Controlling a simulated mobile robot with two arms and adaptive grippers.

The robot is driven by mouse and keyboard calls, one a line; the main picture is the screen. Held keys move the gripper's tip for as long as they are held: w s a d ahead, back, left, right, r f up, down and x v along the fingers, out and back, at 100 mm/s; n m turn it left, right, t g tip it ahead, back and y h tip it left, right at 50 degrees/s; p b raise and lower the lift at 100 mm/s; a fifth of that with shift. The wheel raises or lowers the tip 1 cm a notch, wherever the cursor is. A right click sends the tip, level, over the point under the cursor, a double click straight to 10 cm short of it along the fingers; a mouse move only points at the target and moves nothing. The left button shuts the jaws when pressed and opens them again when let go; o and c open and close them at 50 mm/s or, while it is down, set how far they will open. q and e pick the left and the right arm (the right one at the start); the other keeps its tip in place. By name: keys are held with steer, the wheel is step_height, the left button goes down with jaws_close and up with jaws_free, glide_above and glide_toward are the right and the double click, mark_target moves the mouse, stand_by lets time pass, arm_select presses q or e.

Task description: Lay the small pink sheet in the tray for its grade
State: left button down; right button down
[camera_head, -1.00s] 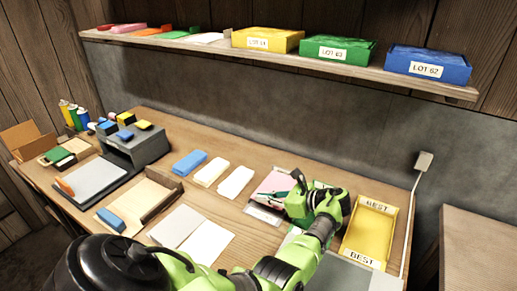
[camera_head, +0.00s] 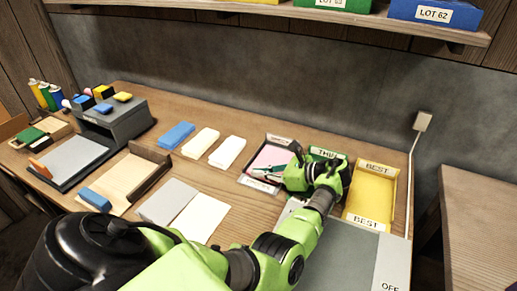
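A small pink sheet (camera_head: 270,156) shows flat inside the dark-rimmed tray (camera_head: 244,180) at the middle right, partly hidden by my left gripper. This tray has pale labels at its far and near ends, too small to read. My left gripper (camera_head: 260,172) is over the near part of this tray, its dark fingers pointing left. Whether they are open or touch the sheet is unclear. A green tray (camera_head: 325,153) is mostly hidden behind my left wrist. A yellow tray (camera_head: 371,190) labelled BEST stands to its right. My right gripper is not in view.
Blue, cream and white folded pieces (camera_head: 227,152) lie left of the trays. Grey and white sheets (camera_head: 198,218) lie nearer. A grey panel marked OFF (camera_head: 345,265) is at the front right. A cable runs down the wall at the right. A shelf (camera_head: 300,14) with boxes hangs above.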

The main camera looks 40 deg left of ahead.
arm_select(q)
steer(key=shift+f, duration=0.2)
steer(key=c, duration=2.3)
jaws_free()
steer(key=shift+a, duration=0.1)
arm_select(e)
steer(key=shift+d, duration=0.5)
